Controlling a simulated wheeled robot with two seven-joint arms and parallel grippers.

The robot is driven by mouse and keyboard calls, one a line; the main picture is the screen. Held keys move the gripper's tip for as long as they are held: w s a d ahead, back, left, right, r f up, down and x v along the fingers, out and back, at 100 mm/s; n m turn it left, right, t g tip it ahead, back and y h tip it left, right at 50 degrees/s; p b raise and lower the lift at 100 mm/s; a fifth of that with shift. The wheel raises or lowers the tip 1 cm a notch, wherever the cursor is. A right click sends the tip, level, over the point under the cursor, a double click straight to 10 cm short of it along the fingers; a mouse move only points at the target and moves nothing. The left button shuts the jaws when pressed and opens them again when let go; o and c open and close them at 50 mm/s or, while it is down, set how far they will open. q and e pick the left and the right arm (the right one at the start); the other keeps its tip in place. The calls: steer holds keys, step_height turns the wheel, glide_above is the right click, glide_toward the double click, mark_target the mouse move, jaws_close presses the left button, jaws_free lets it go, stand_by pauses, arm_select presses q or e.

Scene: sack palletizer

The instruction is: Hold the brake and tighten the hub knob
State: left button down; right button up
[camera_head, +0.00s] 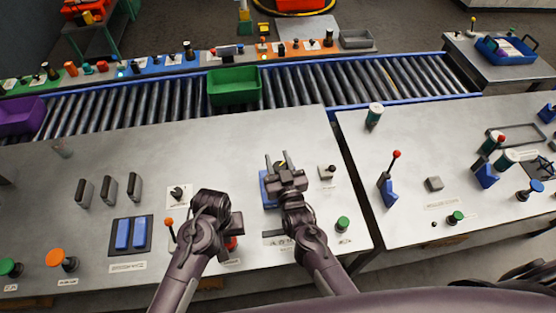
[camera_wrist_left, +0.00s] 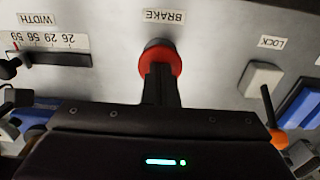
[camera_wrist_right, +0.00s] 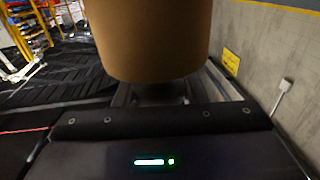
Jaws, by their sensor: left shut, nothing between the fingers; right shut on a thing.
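The brake (camera_wrist_left: 160,58), a button with a red collar under the label BRAKE, is in the left wrist view. My left gripper (camera_wrist_left: 160,82) is shut and empty, its fingertips overlapping the collar; whether they press it I cannot tell. In the head view the brake's red edge (camera_head: 232,243) shows beside my left gripper (camera_head: 236,227). My right gripper (camera_head: 279,164) is over a blue stand (camera_head: 267,190), shut on what seems to be the hub knob (camera_head: 281,164), mostly hidden by the fingers. In the right wrist view a large tan cylinder (camera_wrist_right: 155,40) hides the fingertips.
A lever with an orange tip (camera_head: 168,222) stands left of my left gripper. A small switch block (camera_head: 327,172) and a green button (camera_head: 343,224) are to the right. A roller conveyor with a green bin (camera_head: 234,86) runs behind the table.

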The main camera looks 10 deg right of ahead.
mark_target(278, 161)
steer(key=o, duration=1)
step_height(278, 161, up, 10)
stand_by(0.3)
